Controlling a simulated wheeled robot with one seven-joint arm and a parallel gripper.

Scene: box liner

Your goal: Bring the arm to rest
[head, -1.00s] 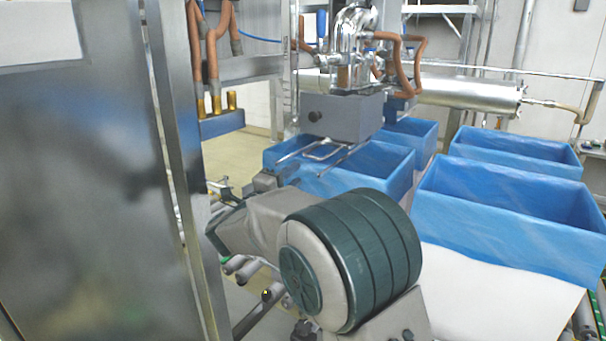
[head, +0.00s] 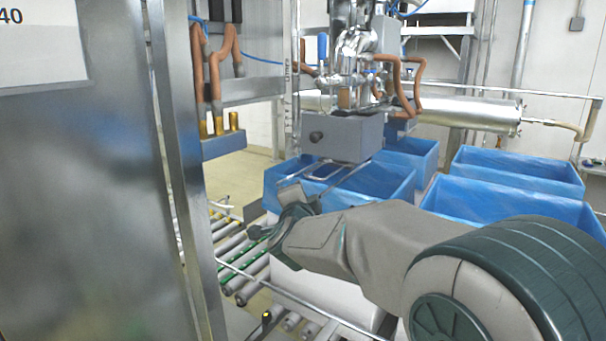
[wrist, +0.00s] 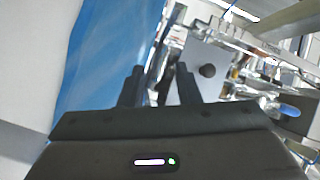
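My arm reaches from the lower right of the head view toward the middle. Its end lies in front of a blue-lined box (head: 395,182) under the grey machine head (head: 342,137). In the head view my gripper is small and its fingers are hard to make out. In the wrist view my gripper (wrist: 160,85) shows two dark fingers apart with nothing between them. Beyond the fingers are the blue liner (wrist: 110,55) on the left and the grey machine block (wrist: 205,70) on the right.
More blue-lined boxes (head: 515,168) stand at the right. A roller conveyor (head: 245,275) runs at lower left. A steel cabinet (head: 75,200) and upright fill the left side. Hoses and pipes hang above the boxes. A rail (head: 480,88) crosses behind.

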